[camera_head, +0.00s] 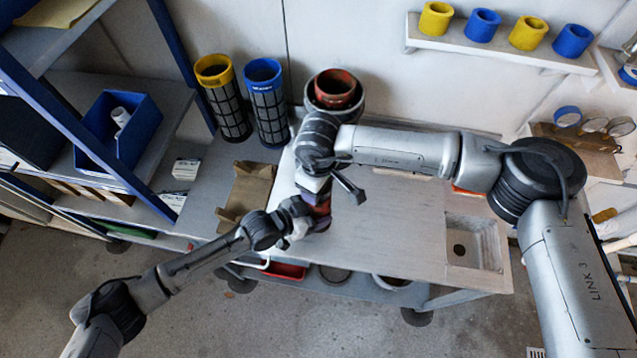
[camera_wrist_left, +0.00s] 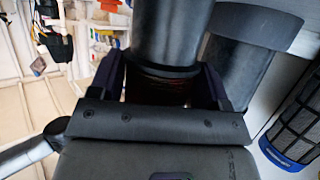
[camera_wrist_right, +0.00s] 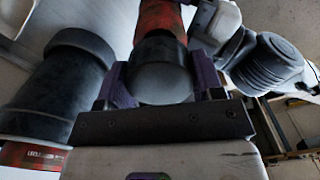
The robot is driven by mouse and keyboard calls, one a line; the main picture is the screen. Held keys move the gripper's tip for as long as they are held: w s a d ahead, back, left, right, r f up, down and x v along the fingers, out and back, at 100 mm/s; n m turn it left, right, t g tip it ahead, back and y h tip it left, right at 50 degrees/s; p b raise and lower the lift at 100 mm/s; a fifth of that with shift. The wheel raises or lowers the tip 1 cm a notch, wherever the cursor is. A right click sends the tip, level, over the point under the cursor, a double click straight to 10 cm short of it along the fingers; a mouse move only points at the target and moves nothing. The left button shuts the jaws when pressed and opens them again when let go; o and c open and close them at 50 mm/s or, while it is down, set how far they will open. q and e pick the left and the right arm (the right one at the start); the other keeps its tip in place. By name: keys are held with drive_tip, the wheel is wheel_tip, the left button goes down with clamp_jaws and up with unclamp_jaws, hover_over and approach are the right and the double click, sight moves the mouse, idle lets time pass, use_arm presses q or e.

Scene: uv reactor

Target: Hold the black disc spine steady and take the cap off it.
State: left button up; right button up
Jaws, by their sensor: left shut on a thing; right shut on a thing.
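The spine assembly (camera_head: 323,199), a dark and reddish piece, is between my two grippers above the bench front in the head view. My left gripper (camera_head: 303,222) reaches it from the lower left and is shut on it. My right gripper (camera_head: 320,183) is shut on it just above. In the right wrist view, a dark rounded end (camera_wrist_right: 162,78), apparently the cap, sits between the fingers, with a red body (camera_wrist_right: 162,16) beyond it. In the left wrist view, a dark cylinder (camera_wrist_left: 166,40) shows between the fingers. The cap seam is hidden.
A vessel with a red inner ring (camera_head: 335,88) stands at the bench's back. Yellow-topped (camera_head: 222,100) and blue-topped (camera_head: 268,105) mesh cylinders stand beside it. A brown holder (camera_head: 246,192) lies left, and a sink (camera_head: 474,243) is right. The bench middle is mostly clear.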

drive_tip(key=shift+r, duration=0.1)
drive_tip(key=shift+r, duration=1.9)
use_arm(q)
drive_tip(key=o, duration=1.8)
